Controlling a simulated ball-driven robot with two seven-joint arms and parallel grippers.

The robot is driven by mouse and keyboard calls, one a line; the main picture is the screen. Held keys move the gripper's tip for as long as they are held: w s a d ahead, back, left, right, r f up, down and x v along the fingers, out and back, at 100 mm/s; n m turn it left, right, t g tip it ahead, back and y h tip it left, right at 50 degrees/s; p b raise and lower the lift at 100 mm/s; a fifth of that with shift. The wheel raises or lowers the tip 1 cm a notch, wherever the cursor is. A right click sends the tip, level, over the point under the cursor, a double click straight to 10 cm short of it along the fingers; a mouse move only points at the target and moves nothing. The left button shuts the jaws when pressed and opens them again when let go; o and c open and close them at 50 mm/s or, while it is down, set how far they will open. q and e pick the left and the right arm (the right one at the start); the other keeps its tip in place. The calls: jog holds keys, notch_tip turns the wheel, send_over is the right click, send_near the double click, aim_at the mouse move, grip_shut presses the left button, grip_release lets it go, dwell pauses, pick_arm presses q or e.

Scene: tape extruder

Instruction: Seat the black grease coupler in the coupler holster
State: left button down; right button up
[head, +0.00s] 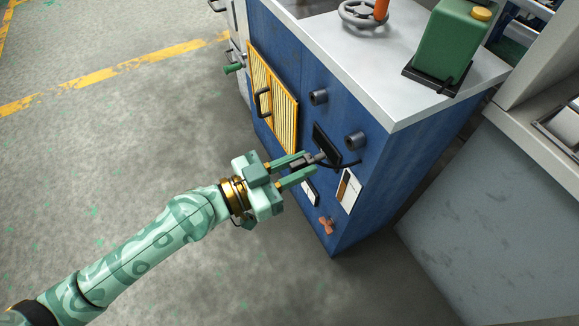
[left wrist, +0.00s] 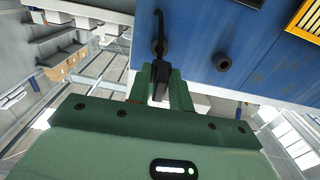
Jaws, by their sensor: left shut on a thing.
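My left gripper (head: 302,168) is shut on the black grease coupler (head: 311,158) in front of the blue cabinet side. In the left wrist view the coupler (left wrist: 160,72) sits between the green fingers (left wrist: 160,85), with a black hose (left wrist: 158,28) running from it up along the blue panel. A dark rectangular fixture (head: 325,141) on the panel is right behind the coupler in the head view. I cannot tell whether this is the coupler holster, or whether the coupler touches it. My right gripper is out of view.
A green canister (head: 450,48) stands on top. The floor at left is clear.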

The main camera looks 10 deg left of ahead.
aim_at(305, 164)
pick_arm(q)
jog(key=shift+x, duration=2.1)
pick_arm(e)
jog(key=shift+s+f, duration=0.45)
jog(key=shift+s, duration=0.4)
pick_arm(q)
jog(key=shift+s, duration=0.1)
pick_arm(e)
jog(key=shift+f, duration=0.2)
pick_arm(q)
jog(key=shift+x, duration=1.8)
jog(key=c, duration=1.2)
grip_release()
jog(key=shift+r, duration=0.1)
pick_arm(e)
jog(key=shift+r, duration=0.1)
